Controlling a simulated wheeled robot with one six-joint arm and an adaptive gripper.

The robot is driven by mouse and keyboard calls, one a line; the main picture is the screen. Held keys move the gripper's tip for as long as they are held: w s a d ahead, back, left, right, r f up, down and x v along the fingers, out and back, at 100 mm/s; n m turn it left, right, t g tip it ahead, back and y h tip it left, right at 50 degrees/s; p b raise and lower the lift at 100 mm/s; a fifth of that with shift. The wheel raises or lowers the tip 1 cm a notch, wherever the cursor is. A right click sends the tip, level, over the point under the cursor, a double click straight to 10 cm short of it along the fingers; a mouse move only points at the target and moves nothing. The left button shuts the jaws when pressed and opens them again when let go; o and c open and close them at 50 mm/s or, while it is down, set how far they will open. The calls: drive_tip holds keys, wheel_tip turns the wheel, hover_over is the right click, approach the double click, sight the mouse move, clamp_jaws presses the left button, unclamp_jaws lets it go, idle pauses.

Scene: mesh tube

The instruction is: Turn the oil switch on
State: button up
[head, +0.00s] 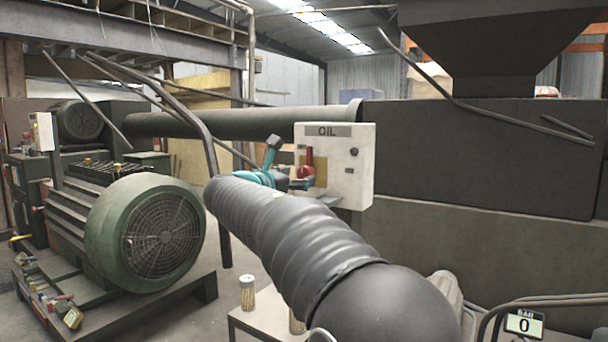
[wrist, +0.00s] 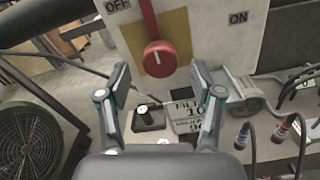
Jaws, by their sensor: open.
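The white oil switch box (head: 350,165) is marked OIL in the head view. Its red switch handle (head: 307,160) stands up against a yellow plate. In the wrist view the red round hub (wrist: 159,58) carries a lever that rises and leans slightly left, closer to the OFF label (wrist: 117,5) than to the ON label (wrist: 238,18). The lever's top is cut off. My gripper (wrist: 161,76) is open and empty, its fingers spread either side of and below the hub in that picture. In the head view my gripper (head: 286,164) is just left of the handle; contact cannot be told.
A green motor with a fan grille (head: 161,240) stands at left. A dark machine (head: 480,150) fills the right, with a hopper above. A low table (head: 262,322) with a can (head: 247,292) is below my arm. A BAR gauge reading 0 (head: 524,324) is at lower right.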

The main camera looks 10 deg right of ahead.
sight(302, 175)
drive_tip(key=shift+x, duration=1.9)
drive_tip(key=shift+c, duration=0.3)
drive_tip(key=c, duration=1.1)
